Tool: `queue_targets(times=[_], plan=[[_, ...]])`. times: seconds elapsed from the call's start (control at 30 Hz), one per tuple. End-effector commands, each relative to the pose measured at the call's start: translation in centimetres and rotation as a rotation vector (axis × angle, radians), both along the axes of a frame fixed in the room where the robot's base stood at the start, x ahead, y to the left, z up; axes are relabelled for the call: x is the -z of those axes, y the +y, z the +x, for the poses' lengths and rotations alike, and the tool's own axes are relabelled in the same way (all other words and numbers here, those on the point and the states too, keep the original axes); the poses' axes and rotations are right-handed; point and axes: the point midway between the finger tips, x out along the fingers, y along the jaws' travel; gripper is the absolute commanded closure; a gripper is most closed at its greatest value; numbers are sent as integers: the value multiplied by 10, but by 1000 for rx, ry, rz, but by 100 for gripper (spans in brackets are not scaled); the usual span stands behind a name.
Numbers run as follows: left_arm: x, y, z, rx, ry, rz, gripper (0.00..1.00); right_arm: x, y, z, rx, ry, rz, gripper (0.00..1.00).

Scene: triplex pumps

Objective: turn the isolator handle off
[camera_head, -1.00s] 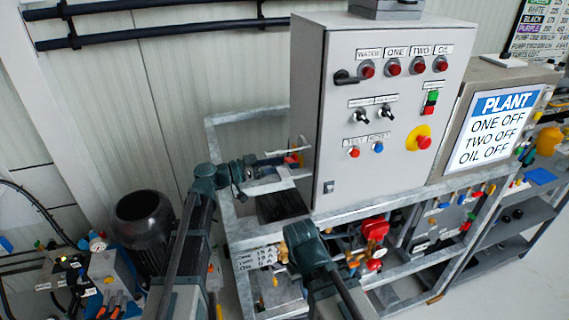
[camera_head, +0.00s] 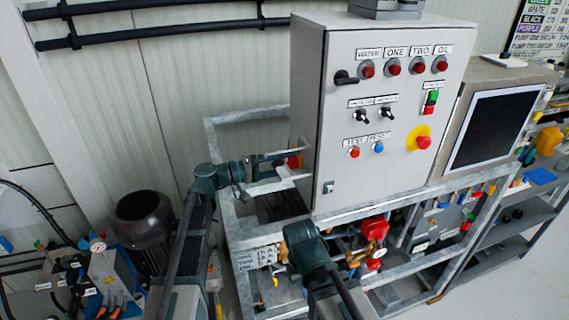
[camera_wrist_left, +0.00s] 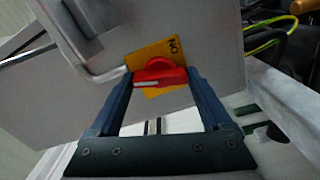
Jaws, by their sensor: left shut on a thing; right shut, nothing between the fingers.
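The isolator handle is a red bar (camera_wrist_left: 160,77) with a white line, on a yellow plate (camera_wrist_left: 145,57) on the cabinet's left side face. "ON" shows at the plate's upper right in the left wrist view. The bar lies nearly level across that picture. My left gripper (camera_wrist_left: 158,88) is shut on the bar, one dark finger at each end. In the head view my left gripper (camera_head: 283,168) is beside the cabinet, and the red handle (camera_head: 294,161) is partly covered. My right gripper (camera_head: 300,243) is low in front of the frame, its fingers hardly visible.
The grey cabinet (camera_head: 385,120) has lamps, switches and a red stop button (camera_head: 424,142) on its front. A dark display screen (camera_head: 495,128) is at its right. The galvanized frame (camera_head: 345,215) carries red and brass valves. A dark motor (camera_head: 143,218) stands at lower left.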

Motion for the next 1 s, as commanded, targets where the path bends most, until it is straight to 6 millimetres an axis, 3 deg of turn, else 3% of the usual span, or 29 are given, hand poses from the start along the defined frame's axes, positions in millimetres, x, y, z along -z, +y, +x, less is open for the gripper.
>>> queue_targets(times=[0.4, 1.0], plan=[[0, 1, 0, -1, 236, -76, 73, 0, 0, 0, 0, 0, 0, 100], [0, 1, 0, -1, 304, -98, 73, 0, 0, 0, 0, 0, 0, 100]])
